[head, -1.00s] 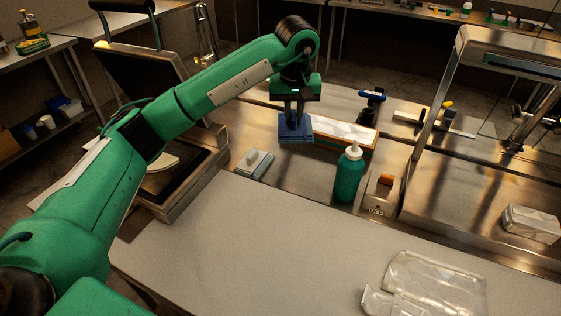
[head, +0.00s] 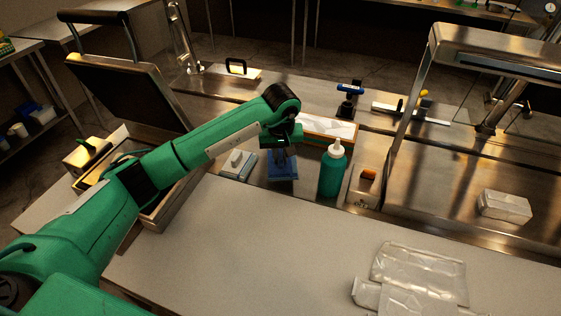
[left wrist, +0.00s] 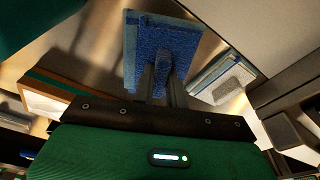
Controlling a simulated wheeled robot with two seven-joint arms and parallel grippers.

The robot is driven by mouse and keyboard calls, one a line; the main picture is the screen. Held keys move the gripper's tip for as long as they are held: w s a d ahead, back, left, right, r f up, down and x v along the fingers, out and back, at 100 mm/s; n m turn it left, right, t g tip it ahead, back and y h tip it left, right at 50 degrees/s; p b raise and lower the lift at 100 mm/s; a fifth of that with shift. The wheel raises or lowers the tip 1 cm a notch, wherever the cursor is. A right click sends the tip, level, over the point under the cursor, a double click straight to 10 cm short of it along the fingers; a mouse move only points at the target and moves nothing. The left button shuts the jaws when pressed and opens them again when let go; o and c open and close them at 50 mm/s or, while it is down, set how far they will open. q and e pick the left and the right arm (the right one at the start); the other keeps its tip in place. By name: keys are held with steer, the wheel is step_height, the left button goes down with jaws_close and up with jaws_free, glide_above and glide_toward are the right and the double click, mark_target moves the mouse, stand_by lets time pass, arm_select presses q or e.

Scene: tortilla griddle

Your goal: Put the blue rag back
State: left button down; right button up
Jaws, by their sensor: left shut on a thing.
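The blue rag (head: 283,171) is a small blue pad at the middle of the steel counter in the head view. My left gripper (head: 283,152) is over it, with its fingers pointing down. In the left wrist view the blue rag (left wrist: 160,48) shows between the fingertips of my left gripper (left wrist: 163,72), which is shut on it. I cannot tell whether the rag touches the counter. My right gripper is not in view.
A pale block on a light blue pad (head: 238,165) lies just left of the rag. A green bottle (head: 332,172) stands close on its right, with an orange-sided box (head: 327,126) behind. The griddle (head: 160,213) is left; the light worktop (head: 270,250) in front has free room.

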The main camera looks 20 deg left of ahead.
mark_target(280, 165)
arm_select(q)
steer(key=shift+f, duration=0.6)
step_height(280, 165, down, 3)
steer(key=shift+p, duration=0.55)
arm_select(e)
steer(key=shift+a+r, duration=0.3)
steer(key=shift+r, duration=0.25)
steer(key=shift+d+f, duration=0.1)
arm_select(q)
steer(key=shift+f+b, duration=0.2)
steer(key=shift+b, duration=0.15)
steer(key=c, duration=1.4)
jaws_free()
steer(key=shift+c, duration=0.2)
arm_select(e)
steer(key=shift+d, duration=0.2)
arm_select(q)
steer(key=shift+r, duration=0.1)
